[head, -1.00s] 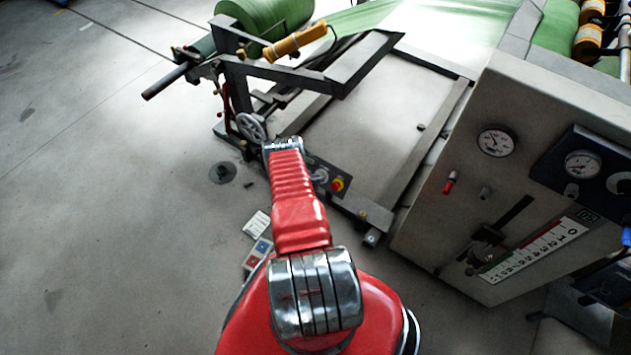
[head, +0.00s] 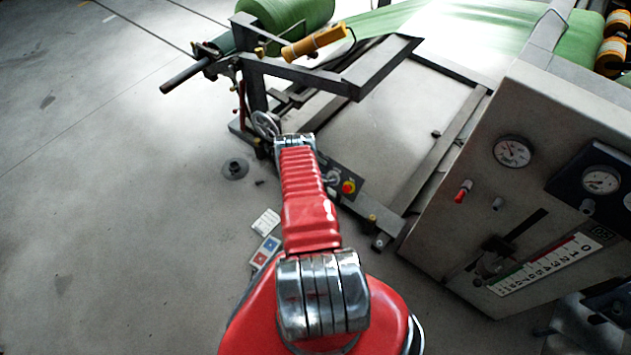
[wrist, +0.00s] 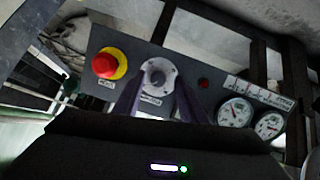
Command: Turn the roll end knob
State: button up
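A round grey knob (wrist: 156,77) with a pale flange sits on a dark control panel (wrist: 213,82) in the wrist view, just right of a red stop button on a yellow ring (wrist: 107,64). The two dark purple fingers of my gripper (wrist: 158,92) are apart and point at the panel, one on each side of the knob in the picture. I cannot tell whether they touch it. In the head view the same panel shows small beside my red arm, with its red button (head: 348,187); my fingers are hidden there.
Two gauges (wrist: 236,112) and a small red lamp (wrist: 204,83) lie right of the knob. In the head view, a handwheel (head: 265,124), a steel frame (head: 300,74) and a green roll (head: 288,18) stand beyond my arm. Open floor (head: 110,180) lies left.

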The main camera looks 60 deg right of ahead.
jog(key=v, duration=1.2)
jog(key=shift+a+r, duration=0.25)
jog(key=shift+w, duration=0.1)
